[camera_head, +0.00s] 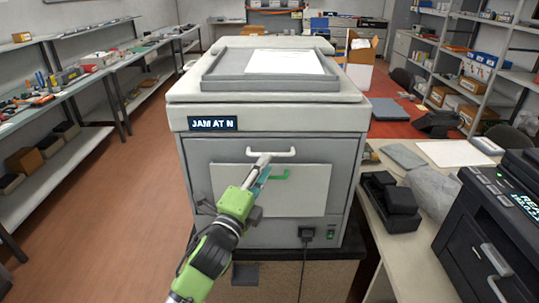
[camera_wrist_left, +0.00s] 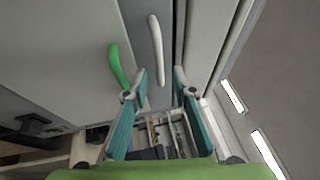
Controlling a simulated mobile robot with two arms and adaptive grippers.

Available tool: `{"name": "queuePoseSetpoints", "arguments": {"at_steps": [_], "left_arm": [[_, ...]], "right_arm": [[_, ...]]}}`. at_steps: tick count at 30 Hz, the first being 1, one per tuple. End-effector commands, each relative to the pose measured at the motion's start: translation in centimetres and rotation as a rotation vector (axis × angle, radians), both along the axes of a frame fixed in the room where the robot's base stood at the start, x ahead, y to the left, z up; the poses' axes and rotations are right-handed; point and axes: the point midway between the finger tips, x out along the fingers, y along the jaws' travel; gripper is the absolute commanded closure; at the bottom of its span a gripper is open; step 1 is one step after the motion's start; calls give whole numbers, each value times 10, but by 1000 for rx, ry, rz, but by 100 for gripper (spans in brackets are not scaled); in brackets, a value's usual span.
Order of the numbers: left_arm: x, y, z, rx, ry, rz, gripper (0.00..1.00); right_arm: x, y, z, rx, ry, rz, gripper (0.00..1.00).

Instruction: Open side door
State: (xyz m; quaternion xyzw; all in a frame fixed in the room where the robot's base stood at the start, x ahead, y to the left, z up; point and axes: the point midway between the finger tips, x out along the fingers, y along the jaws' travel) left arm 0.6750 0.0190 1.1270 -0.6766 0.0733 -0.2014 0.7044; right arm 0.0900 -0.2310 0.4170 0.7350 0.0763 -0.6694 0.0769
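A large grey printer (camera_head: 343,125) stands upright in the middle of the head view, its front face towards me. A white handle (camera_head: 286,152) is on the upper front panel; it also shows in the left wrist view (camera_wrist_left: 156,50). A green handle (camera_head: 280,175) sits below it on a lighter panel (camera_head: 310,200), and shows left of the white one in the left wrist view (camera_wrist_left: 118,66). Both panels look closed. My left gripper (camera_head: 262,172) is open in front of the handles. In the left wrist view its teal fingers (camera_wrist_left: 160,84) stand apart, with the white handle just beyond the tips.
A label (camera_head: 212,123) reading "JAM AT N" is on the printer's front. A power plug (camera_head: 306,234) is at its lower right. A black printer (camera_head: 490,225) and dark items (camera_head: 389,200) are on the right table. The floor (camera_head: 130,190) at left is clear.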

Motion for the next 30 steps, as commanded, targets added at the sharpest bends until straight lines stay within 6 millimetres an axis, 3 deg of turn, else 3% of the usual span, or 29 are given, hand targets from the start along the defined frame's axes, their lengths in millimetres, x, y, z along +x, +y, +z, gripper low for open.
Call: {"name": "queuePoseSetpoints", "arguments": {"at_steps": [9,21,24,30], "left_arm": [[34,-14,7,0,1,1,75],[38,-16,6,-1,1,0,75],[38,-16,6,-1,1,0,100],[38,-16,6,-1,1,0,100]], "right_arm": [[0,-6,8,-7,-1,-3,60],[0,-6,9,-7,-1,-4,60],[0,-6,9,-7,0,-3,60],[0,-6,8,-7,0,-3,60]]}}
